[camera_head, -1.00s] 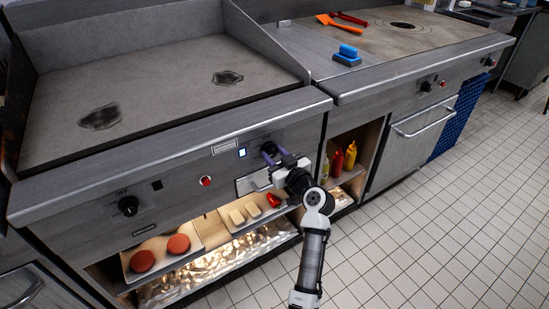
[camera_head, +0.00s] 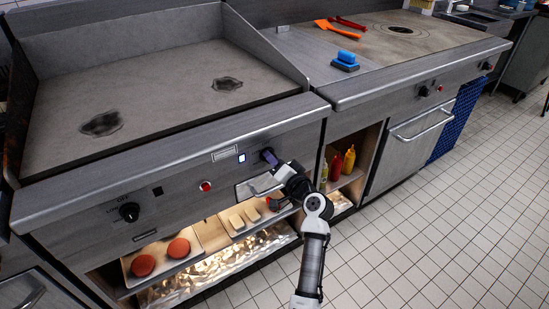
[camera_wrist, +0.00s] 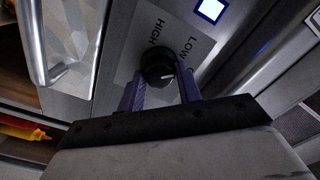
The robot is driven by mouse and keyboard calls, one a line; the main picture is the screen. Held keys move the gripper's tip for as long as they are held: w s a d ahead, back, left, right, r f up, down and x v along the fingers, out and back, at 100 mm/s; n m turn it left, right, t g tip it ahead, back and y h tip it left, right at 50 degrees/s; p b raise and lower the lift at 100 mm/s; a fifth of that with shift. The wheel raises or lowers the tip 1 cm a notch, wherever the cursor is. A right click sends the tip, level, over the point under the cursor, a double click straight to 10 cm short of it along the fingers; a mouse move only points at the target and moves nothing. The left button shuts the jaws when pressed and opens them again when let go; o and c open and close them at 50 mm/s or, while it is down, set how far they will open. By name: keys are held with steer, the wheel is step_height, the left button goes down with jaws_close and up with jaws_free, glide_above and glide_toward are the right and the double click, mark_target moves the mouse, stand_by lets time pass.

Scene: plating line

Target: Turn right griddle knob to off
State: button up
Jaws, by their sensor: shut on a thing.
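The right griddle knob (camera_wrist: 156,64) is round and black, on a grey plate in the wrist view. HIGH and LOW are printed beside it, and its pale pointer mark is toward its lower right. The purple fingers of my gripper (camera_wrist: 162,88) stand on either side of the knob, shut on it. In the head view my gripper (camera_head: 269,157) is at the right end of the griddle's front panel and mostly hides the knob. A lit white-blue indicator (camera_head: 242,158) is just left of it.
The left griddle knob (camera_head: 129,212) and a red light (camera_head: 205,186) are on the same panel. A bar handle (camera_wrist: 40,45) is close beside the gripper. Below are a shelf with patties (camera_head: 143,265) and sauce bottles (camera_head: 349,160). The tiled floor at right is clear.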

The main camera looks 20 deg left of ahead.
steer(key=shift+w+a+r+m+p, duration=0.15)
steer(key=shift+m+p, duration=0.8)
steer(key=shift+m, duration=0.95)
steer(key=shift+s+a+r+m+p, duration=0.1)
steer(key=shift+m+p, duration=0.85)
steer(key=shift+m, duration=0.95)
steer(key=o, duration=0.9)
steer(key=shift+f, duration=0.1)
steer(key=shift+o, duration=0.2)
steer(key=shift+w+a+f, duration=0.1)
steer(key=shift+f, duration=0.05)
steer(key=b+v, duration=0.2)
steer(key=v, duration=1.2)
steer(key=shift+b, duration=0.3)
steer(key=shift+w, duration=0.1)
